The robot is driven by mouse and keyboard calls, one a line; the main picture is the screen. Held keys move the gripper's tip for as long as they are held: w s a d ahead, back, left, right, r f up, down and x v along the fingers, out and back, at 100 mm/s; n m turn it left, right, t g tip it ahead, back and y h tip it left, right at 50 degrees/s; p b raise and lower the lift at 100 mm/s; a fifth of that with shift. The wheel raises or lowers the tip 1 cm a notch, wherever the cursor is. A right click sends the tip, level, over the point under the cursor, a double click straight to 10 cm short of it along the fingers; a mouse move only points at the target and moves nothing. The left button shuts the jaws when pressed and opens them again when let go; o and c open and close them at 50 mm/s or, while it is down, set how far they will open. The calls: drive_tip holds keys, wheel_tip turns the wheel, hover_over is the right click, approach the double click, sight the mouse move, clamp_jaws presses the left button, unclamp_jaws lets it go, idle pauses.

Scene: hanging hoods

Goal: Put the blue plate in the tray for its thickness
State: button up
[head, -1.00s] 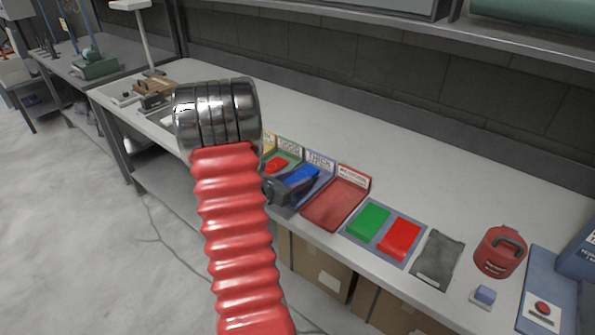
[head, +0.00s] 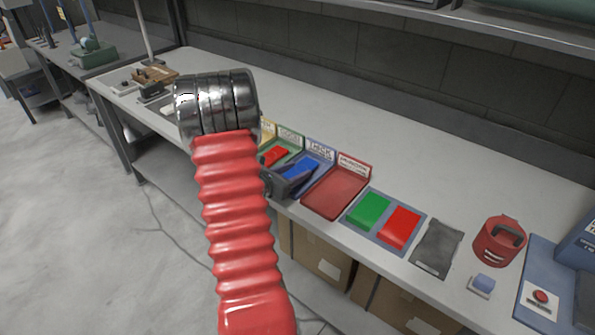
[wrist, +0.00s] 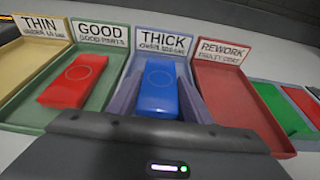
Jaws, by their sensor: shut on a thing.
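The blue plate (head: 300,170) is between the fingers of my gripper (wrist: 158,98), which is shut on it. It also shows in the wrist view (wrist: 159,84), lying lengthwise with a faint ring on top. The plate is within the outline of the blue tray (head: 324,161) marked THICK, whose sign (wrist: 162,43) stands behind it. I cannot tell whether the plate touches the tray floor. My gripper also shows in the head view (head: 289,182), at the tray's front, partly hidden by my arm.
A green GOOD tray (wrist: 112,77) with a red plate (wrist: 74,82) and a yellow THIN tray (wrist: 30,77) lie left. An empty red REWORK tray (head: 335,192) lies right. Beyond it, green (head: 368,211) and red (head: 400,227) plates rest on a mat (head: 384,220).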

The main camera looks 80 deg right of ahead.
drive_tip(key=shift+f, duration=0.45)
idle(0.5)
drive_tip(key=o, duration=1.2)
drive_tip(key=shift+o, duration=0.2)
drive_tip(key=shift+w+a, duration=0.1)
drive_tip(key=v, duration=1.3)
drive_tip(key=shift+a, duration=0.3)
drive_tip(key=shift+w, duration=0.1)
